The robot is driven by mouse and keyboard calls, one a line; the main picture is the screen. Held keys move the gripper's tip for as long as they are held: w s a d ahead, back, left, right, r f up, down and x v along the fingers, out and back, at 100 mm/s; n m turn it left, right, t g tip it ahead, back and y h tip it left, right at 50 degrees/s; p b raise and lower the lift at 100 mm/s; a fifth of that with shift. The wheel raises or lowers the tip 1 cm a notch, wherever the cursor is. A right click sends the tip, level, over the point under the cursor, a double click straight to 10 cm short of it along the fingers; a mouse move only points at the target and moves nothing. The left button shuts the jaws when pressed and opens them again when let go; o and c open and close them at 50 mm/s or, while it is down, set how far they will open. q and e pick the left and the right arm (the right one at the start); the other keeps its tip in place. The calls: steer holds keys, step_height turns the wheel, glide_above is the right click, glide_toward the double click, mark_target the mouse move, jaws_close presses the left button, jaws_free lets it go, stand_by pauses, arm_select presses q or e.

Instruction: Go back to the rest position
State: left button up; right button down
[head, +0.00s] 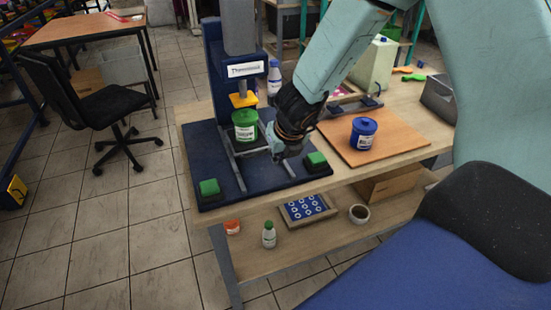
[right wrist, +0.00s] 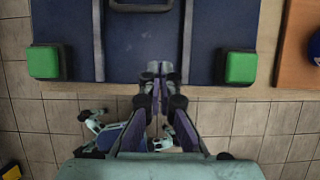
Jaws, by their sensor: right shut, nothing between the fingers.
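My right gripper (head: 279,152) is shut and empty, hanging over the front part of the blue press base (head: 222,178). In the right wrist view the right gripper (right wrist: 160,68) points at the front edge of that base, between its two green buttons (right wrist: 44,62) and (right wrist: 237,67). A green jar (head: 245,125) stands under the yellow head of the press (head: 243,99), to the left of the gripper and apart from it. My left gripper is not in view.
A blue lidded jar (head: 363,133) stands on a wooden board (head: 388,139) to the right. A black chair (head: 110,105) stands on the open floor at left.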

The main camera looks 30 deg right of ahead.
steer(key=p+v, duration=0.1)
steer(key=v, duration=0.3)
steer(key=shift+r, duration=0.25)
